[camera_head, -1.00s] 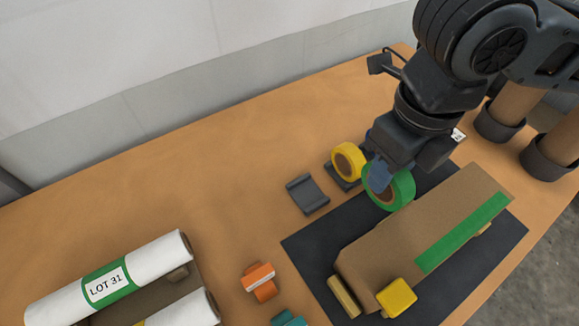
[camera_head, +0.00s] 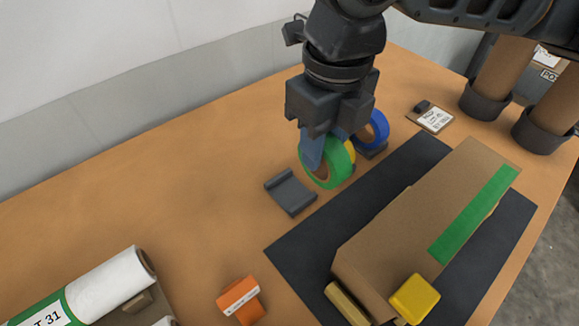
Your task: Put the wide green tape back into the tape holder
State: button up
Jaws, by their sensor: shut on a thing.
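The wide green tape (camera_head: 340,168) is a ring held upright in my gripper (camera_head: 319,152). The blue fingers of my gripper are shut on its left part. The tape is above the table, beside and slightly right of an empty dark grey tape holder (camera_head: 290,193). Behind it, a yellow tape (camera_head: 351,151) is mostly hidden by the green tape and gripper. A blue tape (camera_head: 377,130) stands in another grey holder (camera_head: 374,153) farther right.
A cardboard box (camera_head: 425,228) with a green strip lies on a dark mat (camera_head: 300,256). A yellow block (camera_head: 414,298) and an orange dispenser (camera_head: 240,298) are in front. White rolls (camera_head: 112,282) lie at lower left. Brown tubes (camera_head: 501,75) stand at right. The table left of the empty holder is clear.

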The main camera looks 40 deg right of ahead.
jog(key=shift+w+a+f+p, duration=0.1)
jog(key=shift+w+a+f, duration=0.25)
jog(key=shift+w+f, duration=0.6)
jog(key=shift+w+a+f+p, duration=0.1)
jog(key=shift+w+a+f, duration=0.35)
jog(key=shift+f, duration=0.95)
jog(key=shift+w+a+f+p, duration=0.1)
jog(key=shift+w+a+f, duration=0.2)
jog(key=shift+w+f, duration=0.7)
jog(key=shift+s+f, duration=0.2)
jog(key=shift+f, duration=0.1)
jog(key=o, duration=0.9)
notch_tip(320, 180, up, 12)
jog(key=shift+s+r, duration=0.15)
jog(key=shift+r, duration=0.05)
